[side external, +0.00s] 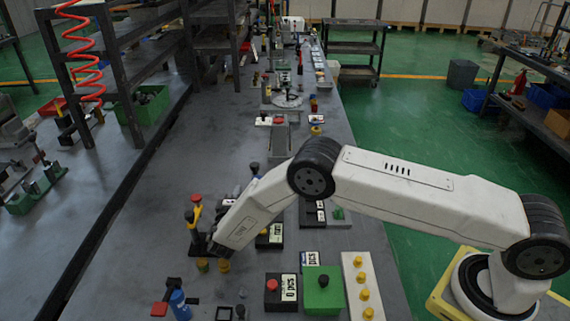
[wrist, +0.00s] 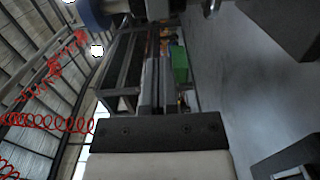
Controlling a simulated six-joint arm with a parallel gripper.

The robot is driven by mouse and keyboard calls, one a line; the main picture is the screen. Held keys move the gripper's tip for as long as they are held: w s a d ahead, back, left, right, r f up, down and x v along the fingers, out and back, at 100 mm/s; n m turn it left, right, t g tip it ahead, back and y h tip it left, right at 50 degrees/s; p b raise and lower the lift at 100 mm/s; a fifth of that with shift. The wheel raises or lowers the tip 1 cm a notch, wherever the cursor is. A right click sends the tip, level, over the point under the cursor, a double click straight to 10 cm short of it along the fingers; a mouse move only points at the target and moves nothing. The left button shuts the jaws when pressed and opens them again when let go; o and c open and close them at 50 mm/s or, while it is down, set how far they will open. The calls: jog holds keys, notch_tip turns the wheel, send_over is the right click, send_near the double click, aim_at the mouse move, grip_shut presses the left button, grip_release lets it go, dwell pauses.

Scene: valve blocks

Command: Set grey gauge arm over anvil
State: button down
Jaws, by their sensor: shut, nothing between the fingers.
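My gripper (side external: 212,245) is low over the left-middle of the bench, beside a small upright fixture (side external: 195,215) with a red knob, a yellow part and dark parts. The gripper's dark tip overlaps the fixture's right side, so I cannot tell whether they touch. In the wrist view my gripper's fingers (wrist: 153,88) are together, with nothing seen between them. I cannot pick out the grey gauge arm or the anvil with certainty in either view; they are small or hidden behind my gripper and arm.
Yellow-topped pieces (side external: 223,266) stand just below my gripper. A blue bottle-like piece (side external: 179,301) is at the front left. A black box with a red button (side external: 272,284) and a green box (side external: 323,288) stand at the front. The bench's left side (side external: 120,250) is mostly clear.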

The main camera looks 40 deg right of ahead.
jog(key=shift+s+d, duration=0.45)
jog(key=shift+d, duration=0.15)
jog(key=shift+s+d, duration=0.4)
jog(key=shift+d, duration=0.2)
jog(key=shift+s+d+n+t+y, duration=0.4)
jog(key=shift+s+n+t+y, duration=0.1)
jog(key=shift+n+t+y, duration=0.35)
jog(key=shift+s+d+n+t+y, duration=0.45)
jog(key=shift+n+t+y, duration=0.2)
jog(key=shift+y, duration=0.3)
jog(key=shift+s+d, duration=0.45)
jog(key=shift+d, duration=0.35)
jog(key=a+v, duration=0.1)
jog(key=v, duration=1)
jog(key=shift+a, duration=0.25)
